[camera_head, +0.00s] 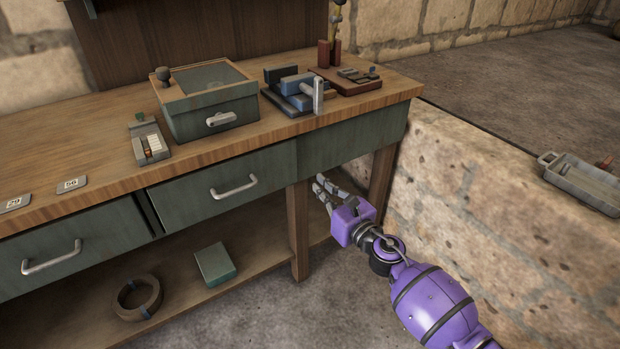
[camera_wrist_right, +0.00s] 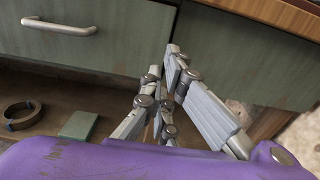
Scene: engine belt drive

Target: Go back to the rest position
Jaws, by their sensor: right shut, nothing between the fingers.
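My right gripper (camera_head: 322,186) hangs in front of the workbench (camera_head: 80,200), below the tabletop edge and near the bench's right front leg. Its purple arm comes in from the lower right. In the right wrist view the gripper (camera_wrist_right: 160,75) points at the green drawer fronts, its fingers shut and empty. It appears apart from the bench. My left gripper is in neither view.
On the bench stand a green box (camera_head: 212,112), a blue-grey vise-like device (camera_head: 292,92), a reddish stand (camera_head: 345,80) and a small grey device (camera_head: 148,140). A ring (camera_head: 137,297) and green block (camera_head: 214,264) lie on the lower shelf. A metal tray (camera_head: 580,185) sits on the stone ledge at right.

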